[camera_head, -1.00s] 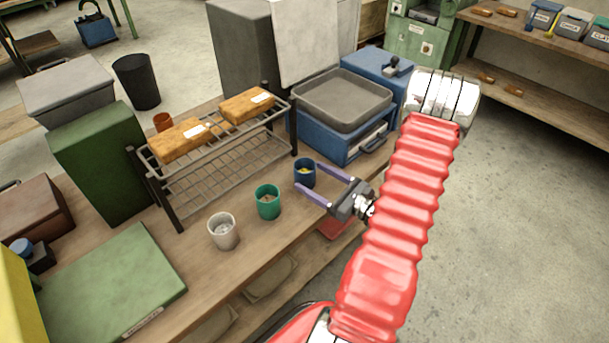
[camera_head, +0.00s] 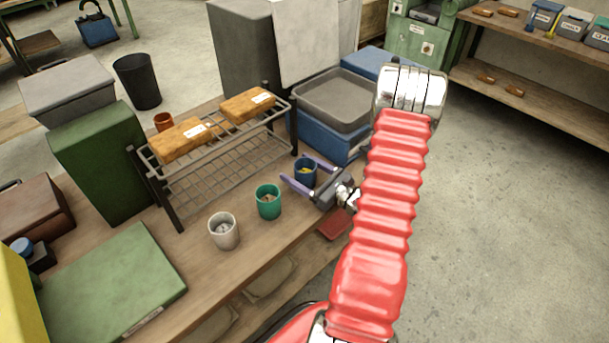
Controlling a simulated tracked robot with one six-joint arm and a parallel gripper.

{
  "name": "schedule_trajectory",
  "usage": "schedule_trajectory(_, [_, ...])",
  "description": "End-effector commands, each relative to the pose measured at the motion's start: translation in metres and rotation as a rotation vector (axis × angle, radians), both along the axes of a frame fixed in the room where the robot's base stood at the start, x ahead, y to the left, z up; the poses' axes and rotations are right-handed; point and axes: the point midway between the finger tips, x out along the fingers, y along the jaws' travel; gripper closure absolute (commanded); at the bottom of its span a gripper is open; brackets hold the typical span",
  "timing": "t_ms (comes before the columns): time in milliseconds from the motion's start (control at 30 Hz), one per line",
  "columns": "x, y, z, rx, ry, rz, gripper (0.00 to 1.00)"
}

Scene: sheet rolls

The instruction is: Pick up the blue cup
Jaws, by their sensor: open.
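The blue cup (camera_head: 305,172) stands upright on the wooden bench, below the right end of the wire rack, with something yellowish inside it. My gripper (camera_head: 296,170) is open, its two purple fingers pointing left. The cup appears between the fingers, one finger on its far side and one on its near side. I cannot tell whether either finger touches it. A green cup (camera_head: 268,202) and a pale grey cup (camera_head: 223,231) stand in a line to the left and nearer, both apart from the gripper.
A wire rack (camera_head: 215,165) with two orange-brown packages stands behind the cups. A blue box with a grey tray (camera_head: 333,100) is behind the gripper. A green flat case (camera_head: 112,285) lies at the left. Bare bench (camera_head: 185,255) lies around the pale cup.

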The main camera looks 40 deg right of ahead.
Motion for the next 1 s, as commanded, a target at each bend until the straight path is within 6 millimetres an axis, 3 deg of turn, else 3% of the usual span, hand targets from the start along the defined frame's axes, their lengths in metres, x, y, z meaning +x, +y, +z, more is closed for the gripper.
schedule_trajectory(200, [0.017,0.003,0.000,0.001,-0.001,0.001,0.27])
schedule_trajectory(733, [0.018,0.002,0.000,0.001,-0.001,-0.001,0.27])
schedule_trajectory(1000, [0.018,0.002,0.000,0.001,-0.001,-0.001,0.45])
